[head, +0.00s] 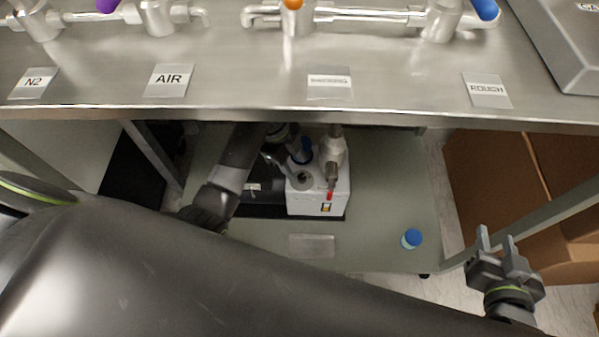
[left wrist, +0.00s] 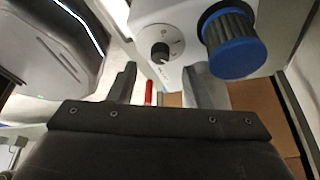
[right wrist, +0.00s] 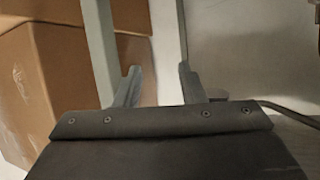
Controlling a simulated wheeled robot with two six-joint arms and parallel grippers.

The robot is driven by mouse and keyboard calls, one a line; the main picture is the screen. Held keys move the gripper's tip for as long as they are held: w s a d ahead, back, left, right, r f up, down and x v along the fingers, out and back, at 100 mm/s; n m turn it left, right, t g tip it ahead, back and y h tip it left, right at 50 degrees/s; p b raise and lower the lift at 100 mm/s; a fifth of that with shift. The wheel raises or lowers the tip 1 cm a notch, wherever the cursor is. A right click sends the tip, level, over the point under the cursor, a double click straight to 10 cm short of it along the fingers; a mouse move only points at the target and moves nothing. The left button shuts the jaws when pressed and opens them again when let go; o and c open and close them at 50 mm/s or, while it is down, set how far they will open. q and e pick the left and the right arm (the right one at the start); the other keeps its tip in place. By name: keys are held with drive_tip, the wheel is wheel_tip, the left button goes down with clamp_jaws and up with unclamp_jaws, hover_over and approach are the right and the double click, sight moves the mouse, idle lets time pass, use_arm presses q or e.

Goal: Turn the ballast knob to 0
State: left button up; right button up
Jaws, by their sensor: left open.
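The white pump (head: 333,200) stands on the lower shelf under the steel bench. In the left wrist view, a small dark round knob (left wrist: 160,52) sits on its white housing with dial marks around it; I take this as the ballast knob. I cannot read its setting. A larger black and blue ribbed knob (left wrist: 230,42) is to its right. My left gripper (left wrist: 166,90) is open and empty, its fingers apart and just short of the small knob; I see no contact. My right gripper (head: 498,246) is open and empty, away from the pump at the right.
The bench edge (head: 400,118) overhangs the lower shelf (head: 385,200). A blue-capped bottle (head: 411,238) and a clear flat plate (head: 312,245) are on this shelf. Cardboard boxes (head: 500,180) stand at the right, behind a frame leg. Valves and labels are on the bench top.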

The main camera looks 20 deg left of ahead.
sight(301, 176)
use_arm(q)
drive_tip(key=b+x, duration=0.1)
drive_tip(key=x, duration=0.2)
drive_tip(key=shift+f, duration=0.35)
drive_tip(key=shift+d+f, duration=0.2)
drive_tip(key=shift+f, duration=0.05)
use_arm(e)
wheel_tip(301, 176, up, 11)
drive_tip(key=w+n+t, duration=0.1)
drive_tip(key=w+t, duration=0.1)
drive_tip(key=t, duration=0.5)
drive_tip(key=shift+w+d+h, duration=0.15)
drive_tip(key=shift+w+h, duration=0.05)
drive_tip(key=shift+h, duration=0.1)
use_arm(q)
drive_tip(key=shift+s, duration=0.1)
drive_tip(key=shift+c, duration=0.5)
